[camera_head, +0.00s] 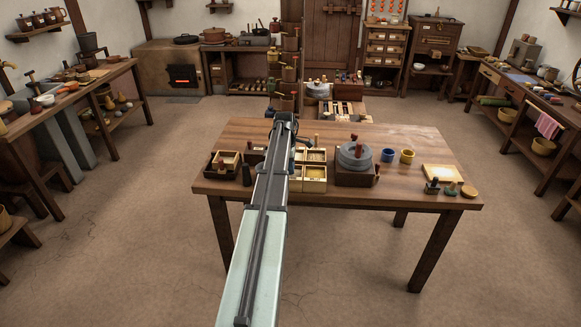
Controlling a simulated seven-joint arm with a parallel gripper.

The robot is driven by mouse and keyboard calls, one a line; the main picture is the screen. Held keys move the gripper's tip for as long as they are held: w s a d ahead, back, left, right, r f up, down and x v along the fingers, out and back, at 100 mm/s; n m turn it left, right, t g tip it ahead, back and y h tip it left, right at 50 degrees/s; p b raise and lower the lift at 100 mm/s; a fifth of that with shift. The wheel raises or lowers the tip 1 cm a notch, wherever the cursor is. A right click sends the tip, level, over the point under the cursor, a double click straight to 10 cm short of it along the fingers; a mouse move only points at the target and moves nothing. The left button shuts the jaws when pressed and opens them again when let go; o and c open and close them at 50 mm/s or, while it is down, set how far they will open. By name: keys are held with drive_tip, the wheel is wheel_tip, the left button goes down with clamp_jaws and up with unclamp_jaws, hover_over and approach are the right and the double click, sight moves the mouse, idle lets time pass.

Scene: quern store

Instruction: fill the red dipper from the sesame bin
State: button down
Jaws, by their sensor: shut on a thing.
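My arm reaches from the bottom over the table, and my gripper (302,140) is at its far end, above the back of the table near the bins. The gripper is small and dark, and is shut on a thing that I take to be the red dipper. The dipper itself is largely hidden, and I see no red cup elsewhere on the table. A pale wooden bin with compartments (313,186) stands just right of the arm. Its contents are too small for me to tell which compartment holds sesame. The arm hides part of the bins.
A grey stone quern (355,154) with a red handle stands right of the bins. A dark box (222,169) is at the left, a pale tray (442,174) at the right. The table's front edge is mostly clear.

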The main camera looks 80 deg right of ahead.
idle(0.4)
drive_tip(key=shift+r, duration=4.05)
